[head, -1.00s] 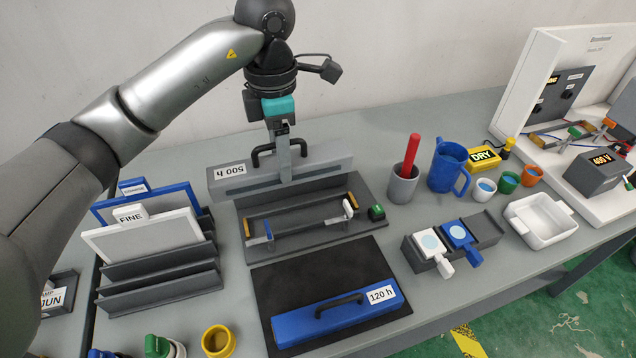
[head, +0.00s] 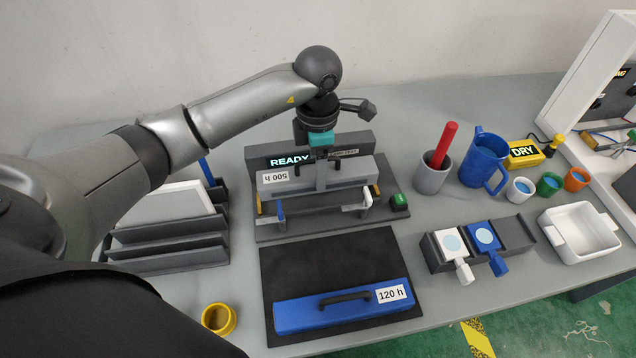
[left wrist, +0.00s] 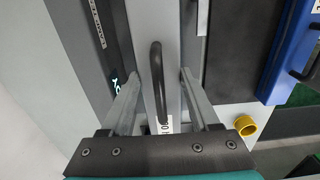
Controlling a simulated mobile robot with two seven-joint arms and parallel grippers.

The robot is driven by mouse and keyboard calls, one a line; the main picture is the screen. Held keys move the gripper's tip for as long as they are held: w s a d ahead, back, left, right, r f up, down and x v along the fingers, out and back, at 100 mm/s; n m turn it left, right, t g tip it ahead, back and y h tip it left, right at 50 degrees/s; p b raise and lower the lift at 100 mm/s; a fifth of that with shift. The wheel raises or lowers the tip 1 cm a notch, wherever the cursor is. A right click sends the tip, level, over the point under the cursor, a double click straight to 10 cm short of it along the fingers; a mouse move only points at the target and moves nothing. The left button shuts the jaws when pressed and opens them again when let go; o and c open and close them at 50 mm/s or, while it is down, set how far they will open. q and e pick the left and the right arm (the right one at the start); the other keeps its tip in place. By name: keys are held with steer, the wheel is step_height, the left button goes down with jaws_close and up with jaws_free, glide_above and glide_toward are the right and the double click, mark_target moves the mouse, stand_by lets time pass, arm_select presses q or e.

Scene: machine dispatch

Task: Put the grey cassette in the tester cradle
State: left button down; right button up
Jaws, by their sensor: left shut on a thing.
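The grey cassette (head: 340,177), labelled "500 h" upside down and with a dark handle, is over the tester cradle (head: 325,214). It also shows in the left wrist view (left wrist: 171,60), between the two fingers. My left gripper (head: 321,182) comes down from above, shut on the cassette; it also shows in the left wrist view (left wrist: 156,82). The cassette covers much of the cradle's slot, so I cannot tell whether it touches the bottom. A lit "READY" display (head: 289,160) stands behind it. My right gripper is not in view.
A blue "120 h" cassette (head: 305,313) lies on a black mat (head: 300,267) in front of the cradle. A green button (head: 399,201) sits at the cradle's right end. A rack (head: 170,249) stands left; a grey cup (head: 432,178) and blue jug (head: 480,160) stand right.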

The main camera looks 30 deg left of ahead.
arm_select(q)
steer(key=shift+w+f, duration=0.1)
steer(key=shift+f, duration=2.7)
steer(key=shift+f, duration=0.1)
steer(key=shift+c, duration=0.6)
jaws_free()
steer(key=shift+f, duration=0.1)
step_height(320, 180, up, 12)
steer(key=shift+r, duration=0.2)
